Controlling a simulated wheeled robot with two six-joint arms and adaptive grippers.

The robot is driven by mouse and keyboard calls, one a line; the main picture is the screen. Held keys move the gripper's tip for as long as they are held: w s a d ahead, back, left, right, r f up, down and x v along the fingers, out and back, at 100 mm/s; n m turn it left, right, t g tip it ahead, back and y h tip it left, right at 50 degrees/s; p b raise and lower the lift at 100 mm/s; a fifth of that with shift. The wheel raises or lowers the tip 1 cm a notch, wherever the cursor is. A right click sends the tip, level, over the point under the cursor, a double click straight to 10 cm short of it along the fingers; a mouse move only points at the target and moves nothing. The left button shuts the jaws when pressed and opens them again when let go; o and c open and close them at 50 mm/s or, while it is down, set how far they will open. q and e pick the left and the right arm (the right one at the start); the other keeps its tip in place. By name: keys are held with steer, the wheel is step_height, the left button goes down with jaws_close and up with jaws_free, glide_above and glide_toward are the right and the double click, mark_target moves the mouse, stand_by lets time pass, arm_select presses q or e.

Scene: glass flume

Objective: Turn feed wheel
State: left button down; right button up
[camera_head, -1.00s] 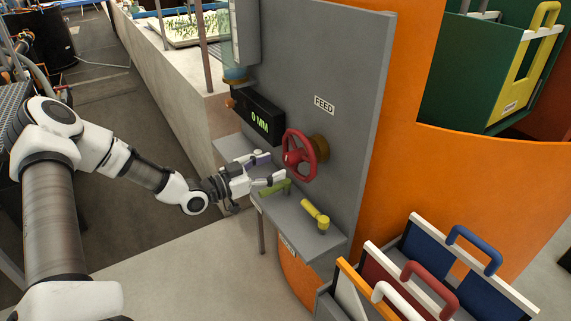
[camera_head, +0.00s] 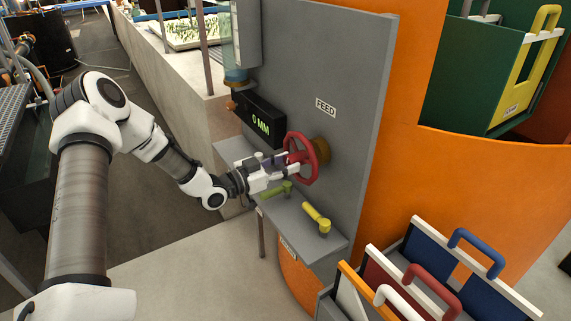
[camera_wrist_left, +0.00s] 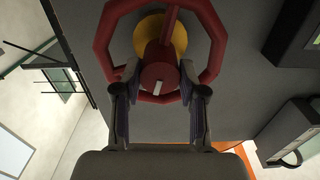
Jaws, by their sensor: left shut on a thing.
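In the left wrist view the gripper (camera_wrist_left: 158,82) has one finger on each side of the red central hub of the wheel (camera_wrist_left: 215,50). It is shut on that hub. The fingertips partly hide the lower rim. The display (camera_head: 260,122) reads 0 MM. My right gripper is not in view.
A grey shelf (camera_head: 275,215) below the wheel carries a green handle (camera_head: 277,190) and a yellow handle (camera_head: 317,217). Cases with blue, red and white handles stand at the lower right. An orange wall (camera_head: 480,180) is behind them.

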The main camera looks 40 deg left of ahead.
arm_select(q)
steer(key=n, duration=0.3)
steer(key=shift+r+n+b, duration=0.1)
steer(key=shift+n+b, duration=0.2)
steer(key=shift+n, duration=0.1)
steer(key=c, duration=0.7)
jaws_free()
steer(key=shift+o, duration=0.2)
step_height(320, 180, up, 10)
steer(key=shift+w, duration=0.1)
